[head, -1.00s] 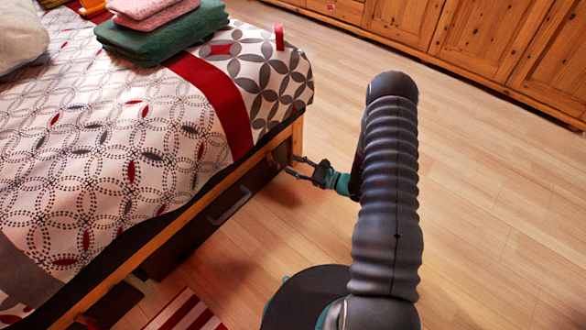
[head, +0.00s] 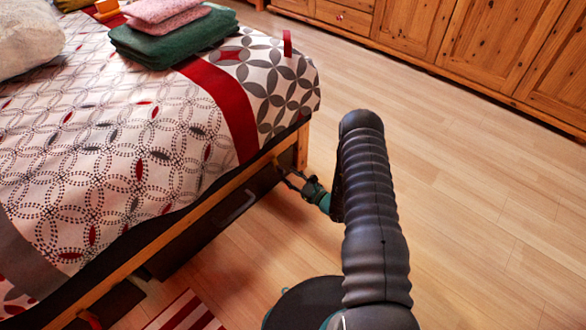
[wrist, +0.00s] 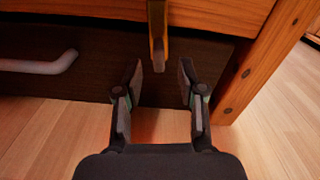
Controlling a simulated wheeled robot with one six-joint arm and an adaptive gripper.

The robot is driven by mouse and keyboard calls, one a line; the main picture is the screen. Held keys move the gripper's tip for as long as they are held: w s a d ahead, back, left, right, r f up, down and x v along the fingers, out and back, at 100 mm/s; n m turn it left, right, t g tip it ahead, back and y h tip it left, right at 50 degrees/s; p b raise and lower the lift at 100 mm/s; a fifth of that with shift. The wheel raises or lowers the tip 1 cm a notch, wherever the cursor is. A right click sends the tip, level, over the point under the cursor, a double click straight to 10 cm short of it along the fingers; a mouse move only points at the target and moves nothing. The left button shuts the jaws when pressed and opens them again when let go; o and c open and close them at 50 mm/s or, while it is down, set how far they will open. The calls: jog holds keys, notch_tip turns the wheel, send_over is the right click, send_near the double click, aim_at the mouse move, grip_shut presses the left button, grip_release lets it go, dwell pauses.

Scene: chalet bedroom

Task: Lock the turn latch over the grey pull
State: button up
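The turn latch (wrist: 157,35) is a narrow yellowish-brown bar hanging from the wooden bed rail in the wrist view. It looks roughly upright, its lower end in front of the dark drawer front (wrist: 95,80). The grey pull (wrist: 38,66) is a bar handle on that front, left of the latch; it also shows in the head view (head: 238,207). My gripper (wrist: 160,80) is open, a finger on each side of the latch's lower end in the picture. I cannot tell whether either finger touches it. In the head view my gripper (head: 287,177) is at the bed's corner.
A wooden bed post (wrist: 262,70) stands close to the right of my gripper. The bed rail (wrist: 220,12) runs above it. Bare wood floor (head: 460,220) lies to the right, with wooden cabinets (head: 480,60) at the back. A striped rug (head: 185,312) lies in front.

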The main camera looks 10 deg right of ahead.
aim_at(284, 172)
jog(key=x, duration=0.4)
jog(key=shift+a, duration=0.1)
jog(key=shift+w+a, duration=0.15)
jog(key=shift+w, duration=0.25)
